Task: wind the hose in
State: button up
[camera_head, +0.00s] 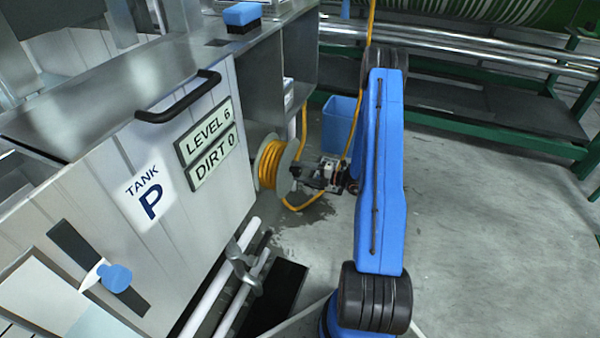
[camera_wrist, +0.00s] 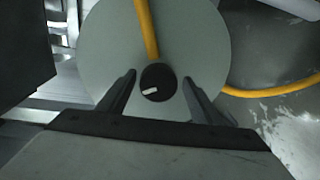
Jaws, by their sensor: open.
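The yellow hose (camera_head: 269,166) is partly wound on a pale reel at the right end of the tank. A loose length of hose (camera_head: 347,150) runs up past my arm, and another part hangs below the reel near the floor. In the wrist view the reel's round grey face (camera_wrist: 105,45) fills the middle, with a dark round knob (camera_wrist: 158,82) at its centre bearing a pale mark.
The tank (camera_head: 75,205) with a black handle (camera_head: 178,98) and signs reading LEVEL 6 and DIRT 0 stands at left. A blue bin (camera_head: 338,122) is behind my arm. A green rack (camera_head: 480,125) is at the back. Floor at right is clear; the floor below the reel looks wet.

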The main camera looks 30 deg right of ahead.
jog(key=v, duration=1.7)
jog(key=shift+s, duration=0.25)
jog(key=shift+d, duration=0.1)
jog(key=shift+r, duration=0.1)
